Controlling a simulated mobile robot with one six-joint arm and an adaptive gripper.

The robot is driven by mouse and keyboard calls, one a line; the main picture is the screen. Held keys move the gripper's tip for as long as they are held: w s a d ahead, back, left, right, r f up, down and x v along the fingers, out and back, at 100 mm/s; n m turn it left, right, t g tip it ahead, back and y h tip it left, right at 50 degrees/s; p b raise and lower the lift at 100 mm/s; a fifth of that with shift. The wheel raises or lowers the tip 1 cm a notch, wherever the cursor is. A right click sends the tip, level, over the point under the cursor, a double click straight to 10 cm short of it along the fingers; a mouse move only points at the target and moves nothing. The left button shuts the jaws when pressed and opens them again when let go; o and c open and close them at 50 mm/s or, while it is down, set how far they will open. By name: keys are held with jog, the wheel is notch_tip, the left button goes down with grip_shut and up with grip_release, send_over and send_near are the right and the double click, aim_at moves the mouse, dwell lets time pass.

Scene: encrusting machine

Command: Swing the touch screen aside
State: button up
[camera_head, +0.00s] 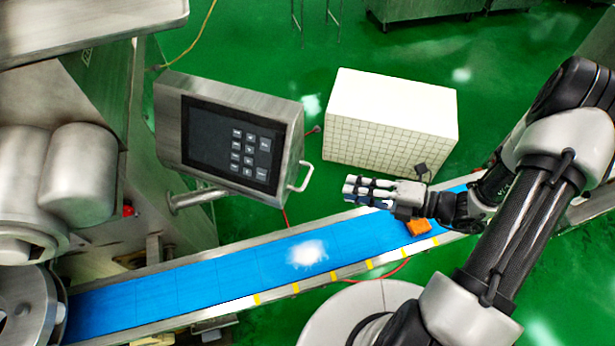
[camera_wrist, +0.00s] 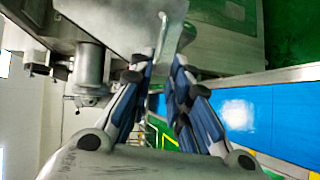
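The touch screen (camera_head: 226,142) is a grey metal box with a dark panel and keys, on a bent arm at the left of the head view. Its pale handle (camera_head: 302,178) sticks out at its right edge. My gripper (camera_head: 347,188) is right of the handle, apart from it, above the conveyor. In the wrist view my gripper (camera_wrist: 166,66) has its fingers a little apart with nothing between them. The handle (camera_wrist: 172,36) shows just beyond the fingertips, and the metal housing of the screen (camera_wrist: 110,18) is at upper left.
A blue conveyor belt (camera_head: 180,285) with a white patch runs below. A white tiled box (camera_head: 390,118) stands behind my gripper. An orange item (camera_head: 418,227) sits by the belt near my wrist. Steel machine parts (camera_head: 85,180) fill the left. Green floor is open behind the screen.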

aim_at(307, 178)
jog(key=b+x, duration=0.2)
jog(key=x, duration=1.1)
jog(key=shift+w+a, duration=0.1)
jog(key=shift+c, duration=0.2)
grip_shut()
